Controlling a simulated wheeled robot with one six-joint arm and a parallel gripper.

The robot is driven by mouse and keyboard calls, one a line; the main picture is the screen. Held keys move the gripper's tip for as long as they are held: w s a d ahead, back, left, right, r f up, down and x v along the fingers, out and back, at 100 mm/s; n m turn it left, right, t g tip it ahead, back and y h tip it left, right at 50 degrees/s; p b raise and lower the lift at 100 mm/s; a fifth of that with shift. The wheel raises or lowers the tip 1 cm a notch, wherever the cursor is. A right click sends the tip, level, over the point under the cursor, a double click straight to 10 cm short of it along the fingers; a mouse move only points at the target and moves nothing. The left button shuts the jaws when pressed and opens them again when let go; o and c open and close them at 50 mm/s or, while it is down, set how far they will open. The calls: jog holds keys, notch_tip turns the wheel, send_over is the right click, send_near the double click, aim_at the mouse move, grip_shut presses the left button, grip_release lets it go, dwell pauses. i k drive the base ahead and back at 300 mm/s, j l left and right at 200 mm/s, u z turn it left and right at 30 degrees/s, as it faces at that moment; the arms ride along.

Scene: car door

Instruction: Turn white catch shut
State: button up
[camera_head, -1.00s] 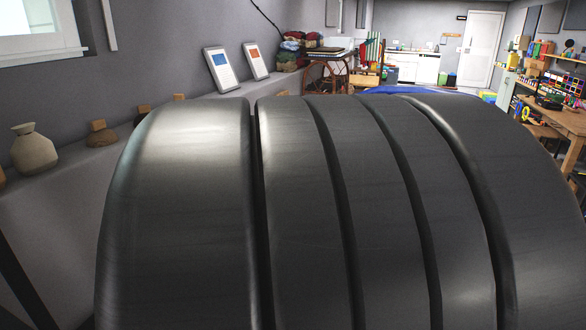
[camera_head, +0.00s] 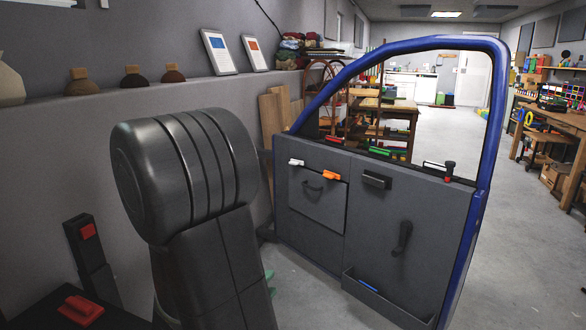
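The white catch (camera_head: 296,162) is a small white piece on the grey inner panel of the blue-framed car door (camera_head: 472,235). It sits at the panel's upper left, above a closed rectangular flap (camera_head: 318,203) with a dark curved handle. An orange catch (camera_head: 331,175) sits to its right above the same flap. The white catch looks roughly level; its exact turn is too small to tell. My gripper does not show. A large dark link of my arm fills the left foreground, clear of both catches in the picture.
The door panel also has a dark pull handle (camera_head: 377,180), a hanging dark lever (camera_head: 402,238) and a low open pocket (camera_head: 385,297). A black knob (camera_head: 449,167) stands at the sill's right. Bare floor (camera_head: 510,275) lies to the right.

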aim_at(293, 162)
jog(key=i+j+z, duration=0.35)
jog(key=i+j, duration=0.4)
jog(key=i, duration=0.4)
jog(key=i+j+z, duration=0.3)
jog(key=i+j, duration=0.75)
